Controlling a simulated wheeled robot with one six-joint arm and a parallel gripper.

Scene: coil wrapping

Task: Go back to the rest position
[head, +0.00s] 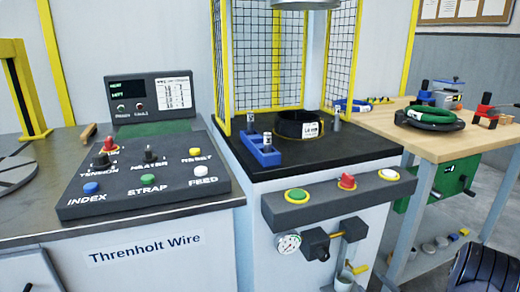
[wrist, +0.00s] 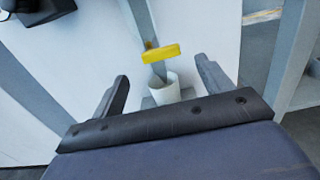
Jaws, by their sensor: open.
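My gripper (wrist: 162,70) shows in the wrist view, with its two dark fingers spread wide apart and nothing between them. Beyond the fingers are a yellow handle (wrist: 158,53) and a white cup (wrist: 165,90) at the front of a pale cabinet. Neither is clearly touched by the fingers. The same front shows there with a yellow lever (head: 358,268) low down.
A press cabinet with a button bar (head: 335,198) stands in the middle, its dark top carrying a black coil (head: 298,124) and a blue block (head: 259,152). A control panel (head: 145,182) is at left. A wooden bench (head: 440,142) at right holds a green-wrapped coil (head: 430,116).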

